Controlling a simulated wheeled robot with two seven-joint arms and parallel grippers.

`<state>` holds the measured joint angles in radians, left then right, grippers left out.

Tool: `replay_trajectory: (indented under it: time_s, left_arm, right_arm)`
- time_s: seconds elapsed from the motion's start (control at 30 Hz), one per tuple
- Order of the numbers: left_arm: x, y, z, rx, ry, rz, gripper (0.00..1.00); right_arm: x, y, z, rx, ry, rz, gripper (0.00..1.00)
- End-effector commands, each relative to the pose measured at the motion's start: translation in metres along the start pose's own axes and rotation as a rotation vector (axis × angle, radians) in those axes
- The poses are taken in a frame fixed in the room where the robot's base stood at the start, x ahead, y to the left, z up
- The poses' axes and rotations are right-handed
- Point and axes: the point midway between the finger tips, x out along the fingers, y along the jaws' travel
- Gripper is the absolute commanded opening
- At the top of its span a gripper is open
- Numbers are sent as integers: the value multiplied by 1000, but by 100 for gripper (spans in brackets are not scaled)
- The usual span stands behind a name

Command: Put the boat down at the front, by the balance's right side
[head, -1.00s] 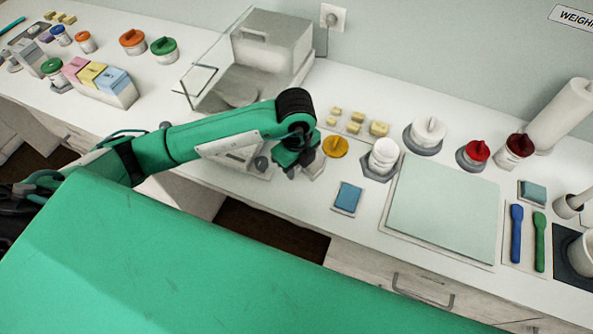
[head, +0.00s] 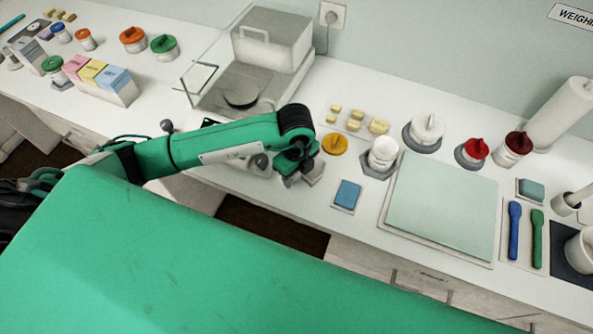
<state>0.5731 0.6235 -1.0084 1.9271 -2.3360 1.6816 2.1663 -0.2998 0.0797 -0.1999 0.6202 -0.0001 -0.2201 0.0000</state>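The balance (head: 272,42) stands at the back left of the counter, a pale grey box with clear panels and a round pan (head: 241,92), which looks dark. My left gripper (head: 297,176) points down low over the front of the counter, right of and in front of the balance. A small pale grey piece (head: 316,171) shows beside its fingers. It may be the boat, but its shape is mostly hidden by the gripper. I cannot tell whether the fingers are shut on it or whether it touches the counter. My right gripper is not in view.
A yellow-lidded pot (head: 334,144) stands close right of the gripper, with a white stack (head: 383,153) beyond. A blue pad (head: 347,195) lies in front, left of a pale green mat (head: 443,207). Small yellow blocks (head: 354,125) lie behind. The counter's front edge is near.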

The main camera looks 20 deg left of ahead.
Motion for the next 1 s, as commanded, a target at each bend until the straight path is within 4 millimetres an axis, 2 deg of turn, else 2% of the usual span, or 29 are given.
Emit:
replay_trajectory:
  time_s: [0.2, 0.27, 0.7, 0.83, 1.0]
  left_arm:
    - [-6, 0, 0, 0, 0, -1, 52]
    - [-11, -1, 0, 0, 0, -5, 52]
    - [-99, -1, 0, 2, 0, -5, 52]
    - [-115, -1, 0, 1, 0, -3, 52]
    - [-123, 0, 0, 0, 0, 0, 52]
  right_arm:
    - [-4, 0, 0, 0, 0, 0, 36]
    - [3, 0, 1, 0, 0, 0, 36]
    - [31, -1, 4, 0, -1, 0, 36]
    - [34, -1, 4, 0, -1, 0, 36]
    - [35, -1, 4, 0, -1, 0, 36]
